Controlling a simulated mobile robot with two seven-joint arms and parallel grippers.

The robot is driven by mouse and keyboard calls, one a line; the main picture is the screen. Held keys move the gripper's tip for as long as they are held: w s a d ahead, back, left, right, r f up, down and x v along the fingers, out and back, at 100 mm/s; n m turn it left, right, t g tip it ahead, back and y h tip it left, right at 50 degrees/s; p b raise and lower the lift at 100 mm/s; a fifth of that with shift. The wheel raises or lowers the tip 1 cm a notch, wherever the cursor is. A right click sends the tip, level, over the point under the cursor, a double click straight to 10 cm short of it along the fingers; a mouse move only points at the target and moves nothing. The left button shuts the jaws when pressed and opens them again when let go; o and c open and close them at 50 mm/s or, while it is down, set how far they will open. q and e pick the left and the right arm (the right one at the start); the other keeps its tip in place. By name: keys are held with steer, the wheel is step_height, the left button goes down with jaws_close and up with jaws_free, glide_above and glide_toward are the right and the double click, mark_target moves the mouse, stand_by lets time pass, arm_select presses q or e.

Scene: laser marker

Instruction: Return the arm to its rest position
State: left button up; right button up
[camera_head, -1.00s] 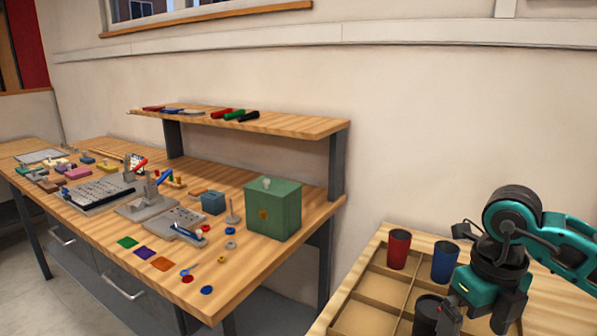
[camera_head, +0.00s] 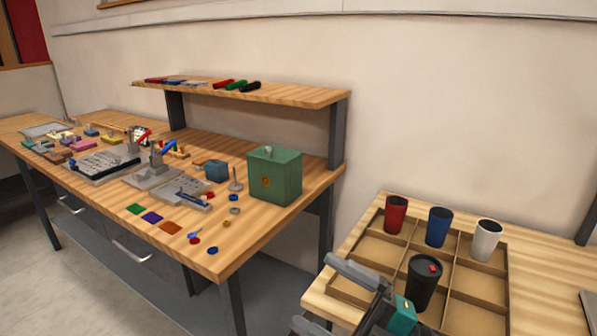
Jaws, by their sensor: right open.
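My right gripper (camera_head: 318,292) comes in at the bottom edge, in front of the divided wooden tray (camera_head: 507,290). Its grey fingers are spread apart and point left, with nothing visible between them. The teal part of the hand is just below a black cup (camera_head: 424,286) that stands in a front compartment of the tray. The black cup has a small red spot near its rim. The lower part of the hand and most of the right arm are cut off by the frame. My left gripper is not in view.
A red cup (camera_head: 396,215), a blue cup (camera_head: 438,227) and a white cup (camera_head: 486,240) stand in the tray's back row. A workbench (camera_head: 262,236) at left holds a green box (camera_head: 275,175) and many small parts. A raised shelf (camera_head: 305,96) carries markers.

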steer(key=s+d+f+m+t+h, duration=0.1)
steer(key=d+f+m+t+h, duration=0.1)
steer(key=d+f+m+h, duration=0.4)
steer(key=s+d+f+m+t+h, duration=0.2)
steer(key=d+f+m+h, duration=0.4)
steer(key=f+m+h, duration=0.4)
step_height(320, 180, down, 6)
steer(key=m+t, duration=0.1)
steer(key=m, duration=0.4)
steer(key=shift+s+d+m+h, duration=0.2)
steer(key=shift+s+m+h, duration=0.1)
steer(key=shift+h, duration=0.1)
steer(key=s+f+g, duration=0.1)
steer(key=f, duration=0.1)
steer(key=s+d+f+m+g, duration=0.1)
steer(key=s+f, duration=0.1)
steer(key=s+f+m+g+h, duration=0.1)
steer(key=s, duration=0.1)
steer(key=shift+s+d+f, duration=0.2)
steer(key=shift+s+f, duration=0.05)
steer(key=shift+f, duration=0.15)
steer(key=shift+c, duration=0.3)
